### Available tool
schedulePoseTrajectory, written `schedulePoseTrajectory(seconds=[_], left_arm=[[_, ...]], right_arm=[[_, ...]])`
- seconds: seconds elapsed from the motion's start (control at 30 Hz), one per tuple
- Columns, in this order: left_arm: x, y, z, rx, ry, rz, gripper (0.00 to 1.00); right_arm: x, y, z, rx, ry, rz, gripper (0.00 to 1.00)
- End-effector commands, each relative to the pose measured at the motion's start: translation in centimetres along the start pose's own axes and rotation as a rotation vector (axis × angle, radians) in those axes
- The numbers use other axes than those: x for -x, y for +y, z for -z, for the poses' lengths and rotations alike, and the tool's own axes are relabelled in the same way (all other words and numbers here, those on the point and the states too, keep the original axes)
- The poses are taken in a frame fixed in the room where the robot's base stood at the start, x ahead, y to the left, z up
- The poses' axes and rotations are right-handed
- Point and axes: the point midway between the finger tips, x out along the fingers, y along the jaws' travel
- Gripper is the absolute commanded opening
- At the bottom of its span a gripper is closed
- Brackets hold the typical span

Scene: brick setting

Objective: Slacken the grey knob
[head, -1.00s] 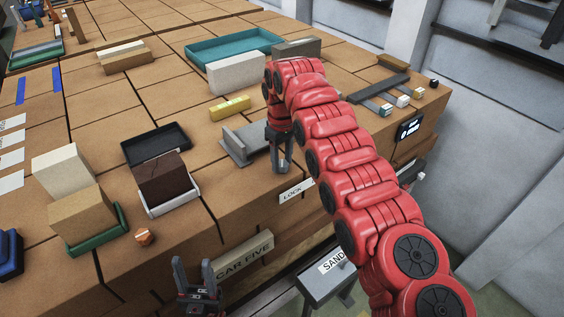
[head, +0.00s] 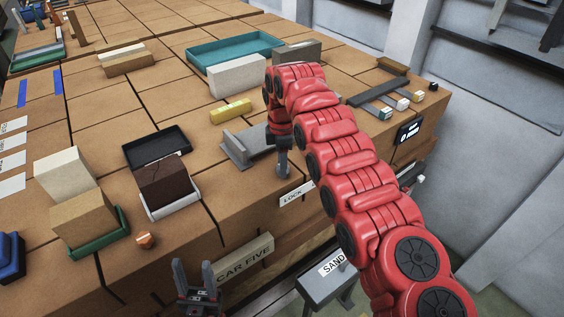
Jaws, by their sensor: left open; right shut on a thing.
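My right gripper (head: 282,172) points down at the front edge of the brick-topped bench, just above the LOCK label (head: 297,194). It is shut on the grey knob, which its fingers almost wholly hide. A grey metal fixture (head: 238,147) with an upright plate stands just left of the gripper. My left gripper (head: 194,274) is open and empty, low in the view in front of the bench, beside the CAR FIVE label (head: 245,257).
A dark brown block (head: 164,180) in a white holder, a black tray (head: 155,148), a yellow bar (head: 231,111) and a pale block (head: 237,76) stand nearby. A grey SAND box (head: 325,287) is below the edge.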

Motion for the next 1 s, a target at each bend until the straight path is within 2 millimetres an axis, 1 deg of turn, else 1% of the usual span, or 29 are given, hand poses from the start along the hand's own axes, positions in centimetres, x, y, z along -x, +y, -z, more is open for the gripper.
schedulePoseTrajectory(seconds=[1.0], left_arm=[[-0.83, -0.04, 0.14, 0.0, 0.0, 0.0, 0.5]], right_arm=[[0.2, 0.14, -0.09, 0.944, -0.003, -0.005, 0.0]])
